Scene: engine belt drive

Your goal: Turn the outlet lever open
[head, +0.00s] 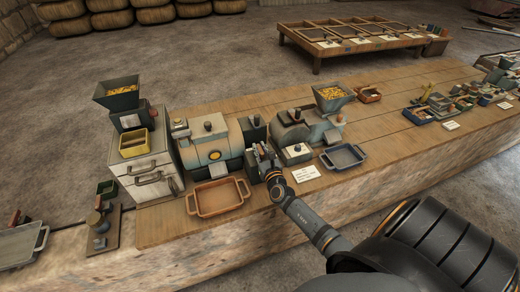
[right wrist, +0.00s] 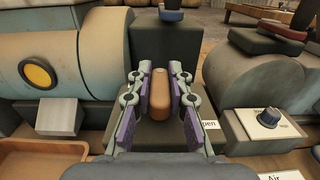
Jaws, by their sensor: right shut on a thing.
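The outlet lever is a rounded brown handle (right wrist: 160,94) standing on a dark block, in the middle of the right wrist view. My right gripper (right wrist: 160,72) has one finger on each side of it and is shut on it. In the head view my right gripper (head: 262,160) reaches in from the lower right to the dark block beside the grey-green machine (head: 205,145). The gripper hides the lever there. A small white label (right wrist: 210,125), reading partly "pen", lies right of the lever. My left gripper is out of view.
A brown tray (head: 216,198) stands front left of the lever, and a blue-grey tray (head: 344,157) to the right. A white-topped box with a dark knob (right wrist: 268,117) stands close on the right. A second machine with a hopper (head: 331,98) stands behind it.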

